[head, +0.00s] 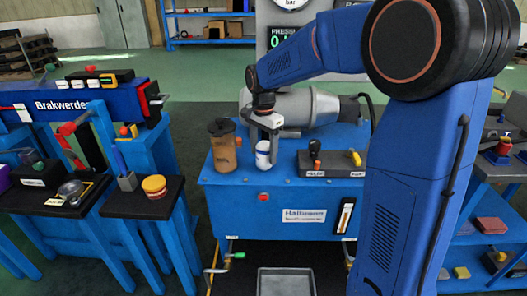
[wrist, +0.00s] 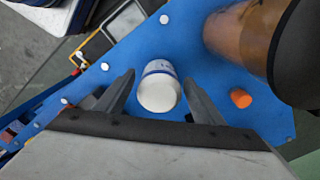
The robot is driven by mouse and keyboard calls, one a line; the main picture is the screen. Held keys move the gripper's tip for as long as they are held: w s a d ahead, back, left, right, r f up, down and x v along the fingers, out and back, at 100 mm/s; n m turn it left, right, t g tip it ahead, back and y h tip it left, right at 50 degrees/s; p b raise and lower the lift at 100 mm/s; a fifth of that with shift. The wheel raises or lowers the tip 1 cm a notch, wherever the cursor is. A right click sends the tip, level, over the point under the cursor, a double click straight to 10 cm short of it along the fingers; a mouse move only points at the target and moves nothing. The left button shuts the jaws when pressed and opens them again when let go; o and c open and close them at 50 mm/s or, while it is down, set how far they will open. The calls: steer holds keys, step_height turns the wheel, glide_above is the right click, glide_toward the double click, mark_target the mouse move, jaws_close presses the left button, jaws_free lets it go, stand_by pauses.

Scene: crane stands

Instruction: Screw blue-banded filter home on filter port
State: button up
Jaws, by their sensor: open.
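The blue-banded filter (head: 263,154) is a white cylinder with a blue band, upright on top of the blue power unit (head: 225,182). In the wrist view the filter (wrist: 158,88) lies between my two open fingers, with a gap visible on each side. My gripper (wrist: 160,92) is open around it; in the head view my gripper (head: 264,135) is directly above and at the filter. The filter's lower end and the filter port are hidden, so I cannot tell how it is seated.
A brown transparent canister (head: 223,147) with a dark cap stands close left of the filter. A grey motor (head: 305,106) lies behind. A dark block with a black knob (head: 315,150) stands to the right. An orange cap (wrist: 240,98) is near my right finger in the wrist view.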

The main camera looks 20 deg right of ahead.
steer(key=n, duration=0.3)
steer(key=shift+n, duration=0.3)
steer(key=n, duration=0.3)
steer(key=shift+s+d+n, duration=0.1)
steer(key=shift+n, duration=0.3)
steer(key=n, duration=0.3)
steer(key=shift+n, duration=0.3)
steer(key=n, duration=0.3)
steer(key=shift+d+n, duration=0.15)
steer(key=shift+n, duration=0.15)
steer(key=shift+w, duration=0.25)
steer(key=shift+c, duration=0.2)
steer(key=c, duration=1.1)
steer(key=m, duration=0.3)
steer(key=shift+m, duration=0.4)
steer(key=shift+c, duration=0.3)
steer(key=shift+m, duration=0.7)
